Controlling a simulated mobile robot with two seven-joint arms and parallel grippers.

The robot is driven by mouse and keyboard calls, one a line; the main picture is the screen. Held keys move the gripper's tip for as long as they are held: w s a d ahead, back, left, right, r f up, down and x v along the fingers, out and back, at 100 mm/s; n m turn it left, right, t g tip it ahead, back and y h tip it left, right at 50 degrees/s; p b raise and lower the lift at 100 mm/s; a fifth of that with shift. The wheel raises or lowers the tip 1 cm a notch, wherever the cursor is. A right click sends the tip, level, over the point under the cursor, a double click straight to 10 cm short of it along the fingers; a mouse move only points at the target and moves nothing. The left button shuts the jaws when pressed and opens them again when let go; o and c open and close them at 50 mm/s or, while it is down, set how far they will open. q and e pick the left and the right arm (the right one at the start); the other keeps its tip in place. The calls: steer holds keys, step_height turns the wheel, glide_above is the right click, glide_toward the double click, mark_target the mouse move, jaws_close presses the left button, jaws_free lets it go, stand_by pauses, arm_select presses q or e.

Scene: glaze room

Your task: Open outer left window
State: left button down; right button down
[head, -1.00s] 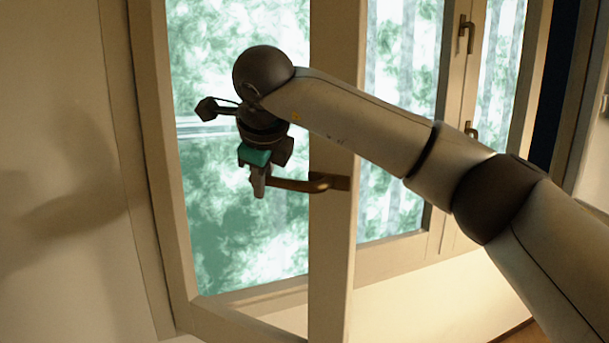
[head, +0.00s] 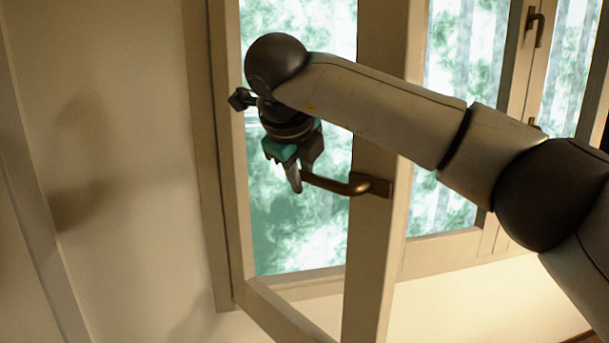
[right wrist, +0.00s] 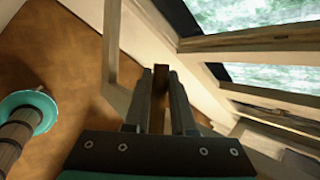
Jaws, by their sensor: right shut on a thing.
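The left window sash (head: 371,250) is a pale framed pane in the head view, hinged at its left side and swung partly into the room. Its bottom rail (head: 285,313) angles out from the fixed frame. A bronze lever handle (head: 345,186) sticks out leftward from the sash's free stile. My right gripper (head: 297,183) is shut on the handle's free end. In the right wrist view, its two fingers (right wrist: 160,85) have the brown handle (right wrist: 160,73) between them, and the sash is only partly visible.
Another window with a handle (head: 535,27) stands at the right in the head view. Plain wall (head: 110,150) lies left of the frame. The right wrist view shows brown floor (right wrist: 60,65) below, with open room.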

steer(key=c, duration=0.8)
jaws_free()
steer(key=shift+o, duration=0.2)
steer(key=b+v, duration=0.2)
steer(key=v, duration=1.3)
steer(key=shift+r+b, duration=0.15)
steer(key=shift+b, duration=0.15)
